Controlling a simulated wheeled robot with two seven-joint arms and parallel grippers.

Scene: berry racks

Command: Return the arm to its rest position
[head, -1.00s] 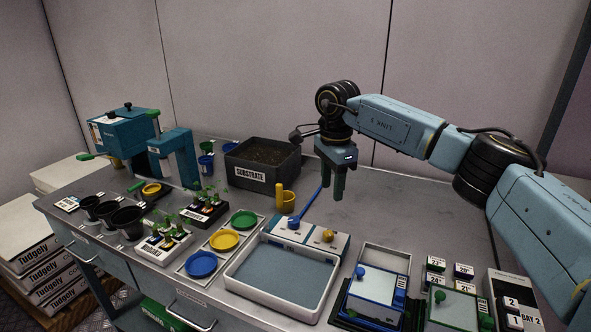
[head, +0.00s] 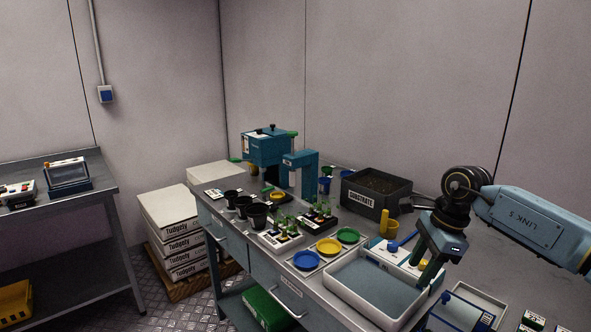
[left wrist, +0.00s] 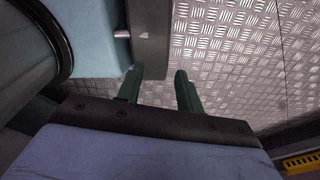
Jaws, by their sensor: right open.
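My right arm (head: 530,226) comes in from the right edge of the head view. Its right gripper (head: 427,280) points down, slightly tilted, with dark green fingers in front of the white tray's right end. The left arm does not show in the head view.
Another bench (head: 95,205) is at left, with floor between.

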